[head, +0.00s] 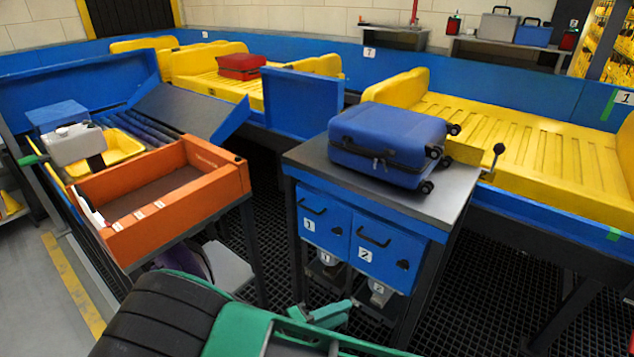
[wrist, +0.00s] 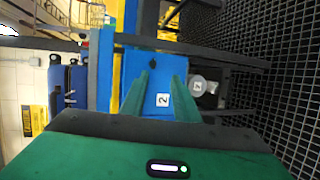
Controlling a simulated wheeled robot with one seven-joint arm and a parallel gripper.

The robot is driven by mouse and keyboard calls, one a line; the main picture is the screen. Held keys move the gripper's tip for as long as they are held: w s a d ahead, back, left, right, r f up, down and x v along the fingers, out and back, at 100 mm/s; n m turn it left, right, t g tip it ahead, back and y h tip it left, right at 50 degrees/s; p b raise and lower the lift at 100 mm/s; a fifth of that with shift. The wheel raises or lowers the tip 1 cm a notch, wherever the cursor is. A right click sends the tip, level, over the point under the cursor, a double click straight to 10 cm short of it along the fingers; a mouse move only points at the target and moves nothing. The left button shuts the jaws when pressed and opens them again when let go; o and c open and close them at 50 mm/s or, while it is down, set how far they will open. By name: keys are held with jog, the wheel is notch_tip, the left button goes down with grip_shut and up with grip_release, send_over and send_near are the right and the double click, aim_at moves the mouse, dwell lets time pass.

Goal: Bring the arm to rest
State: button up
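My gripper (head: 340,312) is low in the head view, in front of the blue cabinet with two drawers. Its green fingers also show in the wrist view (wrist: 161,85). They are apart, with nothing between them. Beyond them in the wrist view is the blue drawer front labelled 2 (wrist: 161,72); the same drawer (head: 380,255) is at the right of the cabinet in the head view. Both drawers look shut. My black and green arm crosses the bottom of the head view. I cannot tell the exact gap between the fingertips and the cabinet.
A blue suitcase (head: 388,140) lies on the cabinet's grey top (head: 305,157). An orange tray (head: 215,185) on a stand is to the left. Yellow conveyor trays (head: 535,150) run behind, one holding a red case (head: 241,66). Black grating (head: 480,290) covers the floor.

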jog(key=w+d+r+m+g+y, duration=0.1)
jog(key=d+r+m+g+y, duration=0.3)
jog(key=d+r, duration=0.6)
jog(key=d+r+m+g+y, duration=0.2)
jog(key=d+r+m+g, duration=0.35)
jog(key=d, duration=0.95)
jog(key=s+d+r+m+y, duration=0.2)
jog(key=s+d+r, duration=0.3)
jog(key=s, duration=0.4)
jog(key=s+d+r+m+t+y, duration=0.1)
jog(key=s+d+r+y, duration=0.4)
jog(key=s, duration=0.5)
jog(key=shift+d+r+m, duration=0.3)
jog(key=shift+r+m, duration=0.05)
jog(key=shift+r, duration=0.2)
jog(key=shift+t, duration=0.25)
